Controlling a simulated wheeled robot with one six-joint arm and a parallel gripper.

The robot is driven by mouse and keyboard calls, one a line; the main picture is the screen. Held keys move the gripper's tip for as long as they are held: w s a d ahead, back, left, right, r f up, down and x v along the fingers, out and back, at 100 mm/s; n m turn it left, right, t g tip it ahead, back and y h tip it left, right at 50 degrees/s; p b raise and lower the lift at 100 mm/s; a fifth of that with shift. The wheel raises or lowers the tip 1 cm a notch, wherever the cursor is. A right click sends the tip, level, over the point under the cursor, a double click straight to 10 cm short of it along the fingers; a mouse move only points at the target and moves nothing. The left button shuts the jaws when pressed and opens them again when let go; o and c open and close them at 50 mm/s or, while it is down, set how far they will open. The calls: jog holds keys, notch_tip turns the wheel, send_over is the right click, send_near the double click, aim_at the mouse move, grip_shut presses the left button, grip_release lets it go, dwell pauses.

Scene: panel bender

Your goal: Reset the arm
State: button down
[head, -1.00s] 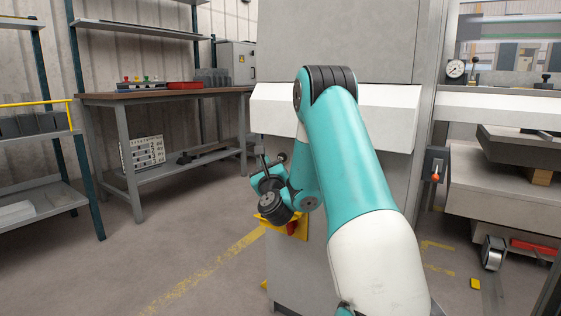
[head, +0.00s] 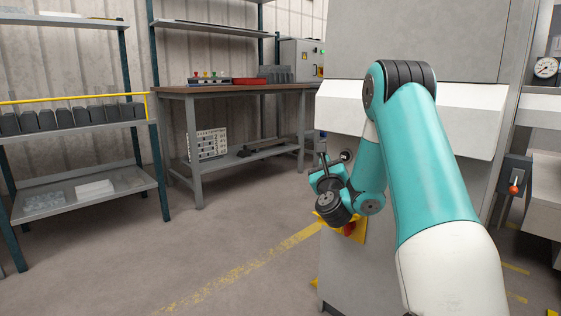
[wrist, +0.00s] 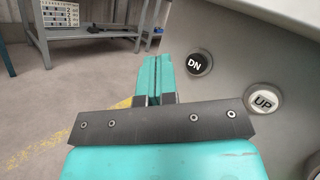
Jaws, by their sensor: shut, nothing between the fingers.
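My arm reaches forward in the head view, its teal and white links in front of the grey machine cabinet (head: 345,255). My gripper (wrist: 152,72) shows in the wrist view with its two teal fingers together and nothing between them. In the head view the wrist hangs beside the cabinet's left side, over a yellow plate with a red button (head: 348,229). In the wrist view a black DN button (wrist: 199,62) is just right of the fingers, apart from them. A white UP button (wrist: 263,100) is farther right and lower.
A workbench (head: 240,89) with a red tray (head: 249,81) stands at the back left. A shelf rack (head: 80,132) holds dark bins at far left. A lever box (head: 514,177) is to the right of my arm. The floor at left is clear.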

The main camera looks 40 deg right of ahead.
jog(key=w+a+r+n+t+y, duration=0.1)
jog(key=w+a+r+n+y, duration=0.15)
jog(key=a+n+y, duration=0.65)
jog(key=w+a+r+n+t+y, duration=0.1)
jog(key=w+a+n+t+y, duration=0.2)
jog(key=a+n, duration=0.5)
jog(key=s+a+n+g+y+p, duration=0.1)
jog(key=a+n+g+y, duration=0.25)
jog(key=a, duration=0.45)
jog(key=s+a+n+g+y, duration=0.2)
jog(key=a+n+y, duration=0.2)
jog(key=a, duration=0.3)
jog(key=s+a+f+n+g+y, duration=0.3)
jog(key=s+a+n+g, duration=0.5)
jog(key=s+a+n, duration=0.5)
jog(key=s+n+g+h+p, duration=0.1)
jog(key=s+n+g+h, duration=0.45)
jog(key=s, duration=1.05)
notch_tip(320, 180, up, 37)
jog(key=d+n+g+y+p, duration=0.1)
jog(key=n+p, duration=0.2)
jog(key=p, duration=3.5)
jog(key=shift+s+y, duration=0.15)
jog(key=shift+y, duration=0.15)
